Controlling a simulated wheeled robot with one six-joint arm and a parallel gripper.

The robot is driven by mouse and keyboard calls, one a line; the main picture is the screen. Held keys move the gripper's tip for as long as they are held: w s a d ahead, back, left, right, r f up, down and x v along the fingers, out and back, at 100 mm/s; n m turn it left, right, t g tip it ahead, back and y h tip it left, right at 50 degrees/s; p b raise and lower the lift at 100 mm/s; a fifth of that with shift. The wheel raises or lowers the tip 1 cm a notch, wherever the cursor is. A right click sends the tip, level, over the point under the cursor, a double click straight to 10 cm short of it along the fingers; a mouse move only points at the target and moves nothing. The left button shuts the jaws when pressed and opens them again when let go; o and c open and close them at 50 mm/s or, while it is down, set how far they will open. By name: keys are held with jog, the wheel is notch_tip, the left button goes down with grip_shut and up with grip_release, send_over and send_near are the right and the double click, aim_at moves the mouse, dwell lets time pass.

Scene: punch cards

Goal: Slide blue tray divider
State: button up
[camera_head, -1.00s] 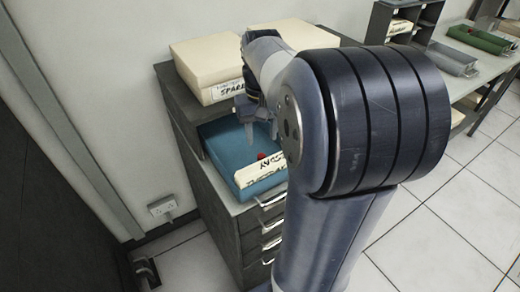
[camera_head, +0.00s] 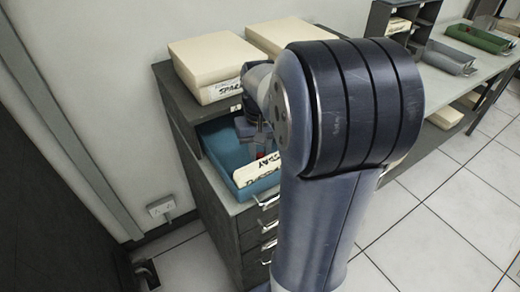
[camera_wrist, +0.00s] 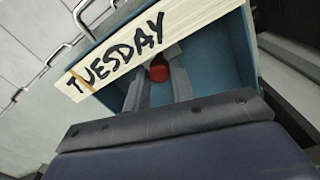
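The blue tray (camera_head: 219,147) sits in the open top drawer of the dark cabinet; its blue inside also shows in the wrist view (camera_wrist: 222,70). A block of cream punch cards (camera_head: 256,170) stands at its front, marked "TUESDAY" in the wrist view (camera_wrist: 130,48). A red knob (camera_wrist: 159,70) is just behind the cards, probably on the tray divider, whose plate I cannot make out. My gripper (camera_wrist: 158,82) points down inside the tray. Its two fingers are apart, one on each side of the knob, with gaps visible. In the head view my arm partly hides the gripper.
Cream card blocks (camera_head: 208,62) lie on top of the cabinet (camera_head: 186,108), close behind my gripper. Closed drawers (camera_head: 262,225) are below the tray. A table (camera_head: 459,84) with a grey tray (camera_head: 447,58) and a green tray (camera_head: 478,38) stands at the right.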

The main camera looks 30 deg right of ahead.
grip_shut()
jog(key=w+p, duration=0.2)
jog(key=w, duration=0.2)
jog(key=shift+w+a+r, duration=0.1)
jog(key=shift+w+r, duration=0.05)
jog(key=shift+w, duration=0.5)
jog(key=shift+o, duration=2.3)
grip_release()
notch_tip(320, 180, up, 11)
jog(key=shift+f, duration=0.2)
